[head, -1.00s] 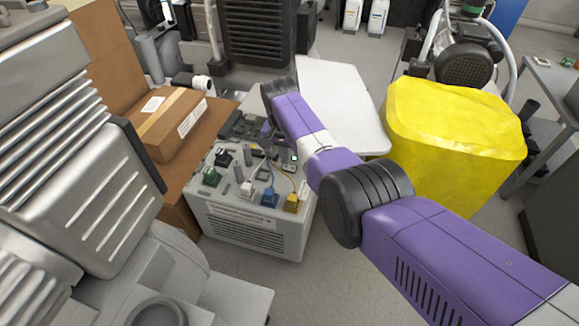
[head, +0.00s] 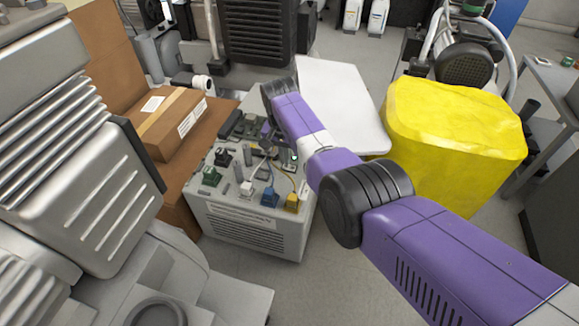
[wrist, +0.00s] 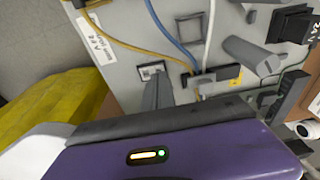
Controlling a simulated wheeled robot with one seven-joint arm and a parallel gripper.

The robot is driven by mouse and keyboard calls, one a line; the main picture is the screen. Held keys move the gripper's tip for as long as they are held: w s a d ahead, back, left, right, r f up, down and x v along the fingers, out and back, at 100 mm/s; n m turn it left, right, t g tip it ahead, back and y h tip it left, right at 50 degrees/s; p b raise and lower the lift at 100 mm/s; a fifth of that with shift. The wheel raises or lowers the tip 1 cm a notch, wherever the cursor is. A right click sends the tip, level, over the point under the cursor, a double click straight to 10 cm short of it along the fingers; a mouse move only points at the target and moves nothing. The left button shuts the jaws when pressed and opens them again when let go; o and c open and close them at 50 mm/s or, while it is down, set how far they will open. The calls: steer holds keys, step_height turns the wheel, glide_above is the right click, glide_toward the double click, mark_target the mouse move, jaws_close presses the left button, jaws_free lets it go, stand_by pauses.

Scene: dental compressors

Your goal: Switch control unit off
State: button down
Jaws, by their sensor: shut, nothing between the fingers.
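The control unit (head: 250,232) is a pale grey box with a vented front and several plugs, cables and modules on top. It stands on the floor in the middle of the head view. My gripper (head: 266,145) is shut and empty, pointing down over the unit's top, small and partly hidden among the parts. In the wrist view, the grey finger (wrist: 157,90) of my gripper reaches to a small pale rocker switch (wrist: 151,70) on the panel (wrist: 120,65). The fingertip is at or very near the switch; I cannot tell whether they touch. The switch's position is unclear.
Blue, white and yellow cables (wrist: 185,55) and grey posts (wrist: 250,55) surround the switch. A cardboard box (head: 172,125) lies left of the unit. A yellow covered block (head: 455,130) stands to the right, a white panel (head: 335,95) behind. Grey machinery (head: 80,140) fills the left.

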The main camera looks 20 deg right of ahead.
steer(key=shift+f+b, duration=0.6)
steer(key=shift+f, duration=0.15)
steer(key=shift+r, duration=0.15)
step_height(320, 180, up, 7)
steer(key=p, duration=0.6)
steer(key=shift+p, duration=0.35)
stand_by(0.5)
